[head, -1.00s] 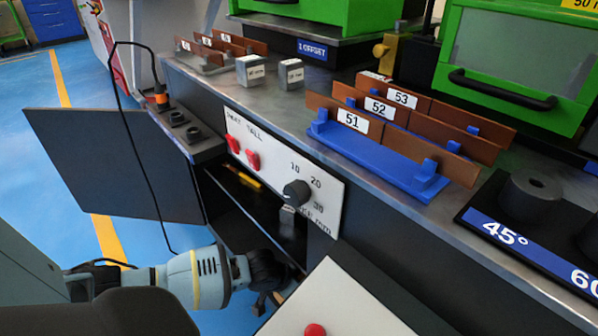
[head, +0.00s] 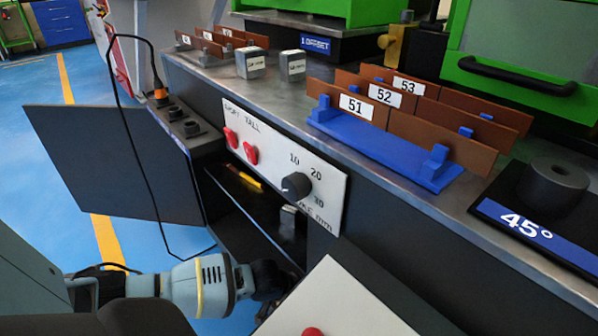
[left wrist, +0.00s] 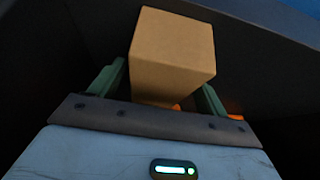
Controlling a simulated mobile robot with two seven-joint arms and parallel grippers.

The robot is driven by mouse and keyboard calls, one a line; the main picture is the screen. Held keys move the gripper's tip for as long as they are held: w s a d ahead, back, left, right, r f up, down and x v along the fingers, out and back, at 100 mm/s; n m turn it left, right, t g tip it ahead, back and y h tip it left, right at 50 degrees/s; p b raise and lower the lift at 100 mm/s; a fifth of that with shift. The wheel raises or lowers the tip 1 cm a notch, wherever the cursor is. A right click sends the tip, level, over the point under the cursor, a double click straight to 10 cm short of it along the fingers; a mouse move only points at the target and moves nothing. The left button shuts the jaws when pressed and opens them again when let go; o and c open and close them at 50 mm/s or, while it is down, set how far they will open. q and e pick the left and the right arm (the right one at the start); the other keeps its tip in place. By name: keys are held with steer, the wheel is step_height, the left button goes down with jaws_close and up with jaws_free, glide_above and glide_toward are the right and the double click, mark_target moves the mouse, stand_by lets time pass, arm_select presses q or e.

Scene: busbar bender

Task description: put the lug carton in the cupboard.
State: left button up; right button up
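The lug carton (left wrist: 172,52) is a plain brown box in the left wrist view, between the two green fingers of my left gripper (left wrist: 160,95). The fingers lie close against its sides. In the head view my left gripper (head: 268,290) is at the low part of the cupboard opening, and its fingertips and the carton are hidden there. The cupboard (head: 258,212) is open under the bench, with a dark interior and a shelf. Its dark door (head: 115,165) stands swung out to the left. My right gripper is not in view.
A control panel (head: 325,205) with red switches and a knob sits above the opening. A light panel with a red button (head: 335,300) stands close on the right of my gripper. A black cable (head: 135,150) hangs before the door. A yellow item (head: 250,181) lies inside the cupboard.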

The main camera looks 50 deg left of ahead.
arm_select(q)
steer(key=shift+r, duration=0.25)
steer(key=p+v, duration=0.6)
steer(key=v, duration=0.5)
steer(key=shift+s+r+p, duration=0.25)
steer(key=shift+r+p, duration=0.1)
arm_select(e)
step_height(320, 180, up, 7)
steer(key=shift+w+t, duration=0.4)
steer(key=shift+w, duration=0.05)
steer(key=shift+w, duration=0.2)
